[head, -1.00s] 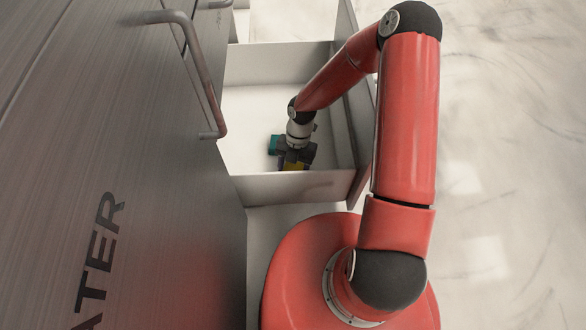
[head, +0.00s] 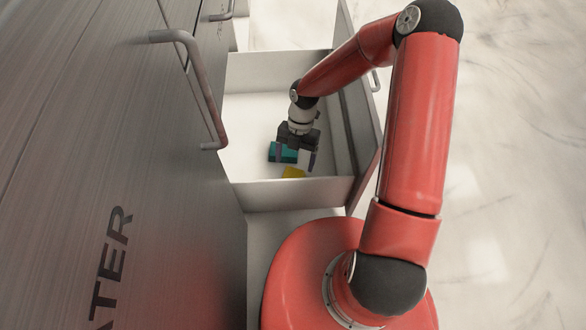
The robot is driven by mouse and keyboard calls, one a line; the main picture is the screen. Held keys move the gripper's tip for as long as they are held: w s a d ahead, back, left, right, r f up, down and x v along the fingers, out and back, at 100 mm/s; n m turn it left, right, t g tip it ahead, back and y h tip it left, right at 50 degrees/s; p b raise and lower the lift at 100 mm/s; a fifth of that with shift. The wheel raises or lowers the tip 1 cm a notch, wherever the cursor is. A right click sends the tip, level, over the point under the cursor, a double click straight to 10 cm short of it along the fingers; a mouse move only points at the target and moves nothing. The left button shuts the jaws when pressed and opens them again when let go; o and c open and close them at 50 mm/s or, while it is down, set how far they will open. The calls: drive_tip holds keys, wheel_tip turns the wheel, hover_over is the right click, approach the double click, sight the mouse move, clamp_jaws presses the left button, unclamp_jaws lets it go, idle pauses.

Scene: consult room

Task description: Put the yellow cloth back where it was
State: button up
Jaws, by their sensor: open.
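The yellow cloth (head: 293,172) lies in the open white drawer (head: 245,195), close to the drawer's near wall. Only part of it shows. My gripper (head: 294,160) points down into the drawer, just above and beyond the cloth. Its fingers are apart, and nothing shows held between them. A teal object (head: 284,153) lies in the drawer beside the cloth, partly hidden by my gripper.
A dark cabinet front with a bar handle (head: 203,90) stands at the left, close to the drawer. The drawer's front panel (head: 366,125) is on the right. The drawer floor left of the teal object is bare. Pale marbled floor (head: 520,150) lies open at the right.

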drive_tip(key=s+d+r+m+t+h, duration=0.1)
drive_tip(key=d+r+m+t, duration=0.15)
drive_tip(key=r+m, duration=0.45)
drive_tip(key=s+d+r+m+t+h, duration=0.1)
drive_tip(key=d+r+m, duration=0.25)
drive_tip(key=r, duration=0.65)
drive_tip(key=s+d+r+m+t+h, duration=0.1)
drive_tip(key=s+d+r+m+h, duration=0.15)
drive_tip(key=r+m, duration=0.45)
drive_tip(key=s+d+r+m+t+y, duration=0.2)
drive_tip(key=s+r+m+t, duration=0.3)
drive_tip(key=s+r+m, duration=0.7)
drive_tip(key=shift+r+m+y+p, duration=0.35)
drive_tip(key=shift+r+m, duration=0.1)
drive_tip(key=shift+m, duration=0.3)
drive_tip(key=shift+r, duration=0.1)
